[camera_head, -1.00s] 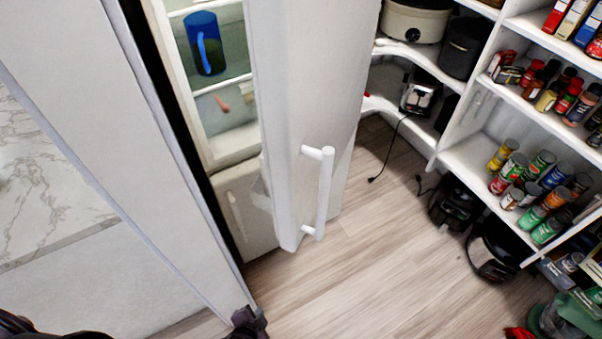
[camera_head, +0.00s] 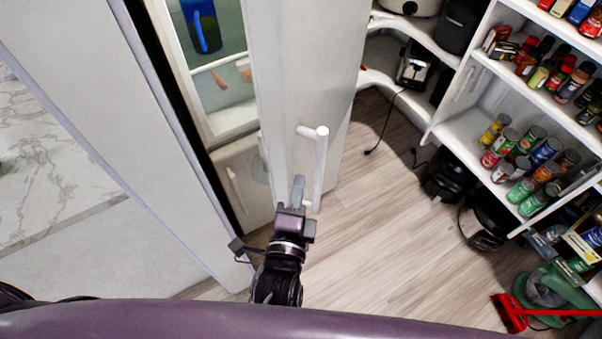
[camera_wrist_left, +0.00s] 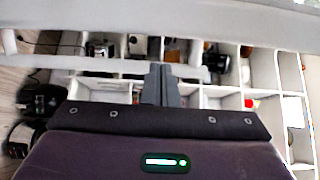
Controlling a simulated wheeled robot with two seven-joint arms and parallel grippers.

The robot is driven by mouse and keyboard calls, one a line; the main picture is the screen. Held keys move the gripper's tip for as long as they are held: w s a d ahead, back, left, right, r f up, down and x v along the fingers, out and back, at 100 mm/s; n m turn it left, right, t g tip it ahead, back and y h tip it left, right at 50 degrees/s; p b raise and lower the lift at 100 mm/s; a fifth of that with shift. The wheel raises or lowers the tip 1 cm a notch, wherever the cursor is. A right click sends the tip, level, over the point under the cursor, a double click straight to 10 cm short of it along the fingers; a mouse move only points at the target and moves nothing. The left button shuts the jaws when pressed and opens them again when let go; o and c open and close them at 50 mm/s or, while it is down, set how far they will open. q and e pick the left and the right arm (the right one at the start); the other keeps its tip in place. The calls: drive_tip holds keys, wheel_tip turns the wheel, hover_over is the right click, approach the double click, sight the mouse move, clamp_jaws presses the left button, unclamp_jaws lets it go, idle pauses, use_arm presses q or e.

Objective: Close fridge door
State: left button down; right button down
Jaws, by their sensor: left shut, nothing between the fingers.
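The fridge door (camera_head: 290,70) is white and stands open in the head view. A white vertical bar handle (camera_head: 320,165) is on its outer face. The fridge inside (camera_head: 233,95) shows to the left of the door, with a blue pitcher (camera_head: 202,25) on a shelf. My left gripper (camera_head: 298,185) is at the lower part of the door, just left of the handle's lower end. Its fingers are shut and empty. In the left wrist view the shut fingers (camera_wrist_left: 161,85) point at a white bar close in front; I cannot tell whether they touch it. My right gripper is not in view.
White corner shelves (camera_head: 455,130) with many cans and jars stand at the right. Black appliances (camera_head: 485,225) and a red brush (camera_head: 510,312) are on the wooden floor. The floor (camera_head: 370,225) between door and shelves is clear. A white wall panel (camera_head: 100,90) is at the left.

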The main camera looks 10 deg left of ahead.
use_arm(q)
drive_tip(key=w+b, duration=0.5)
drive_tip(key=w, duration=0.4)
drive_tip(key=shift+d, duration=0.3)
drive_tip(key=shift+s, duration=0.1)
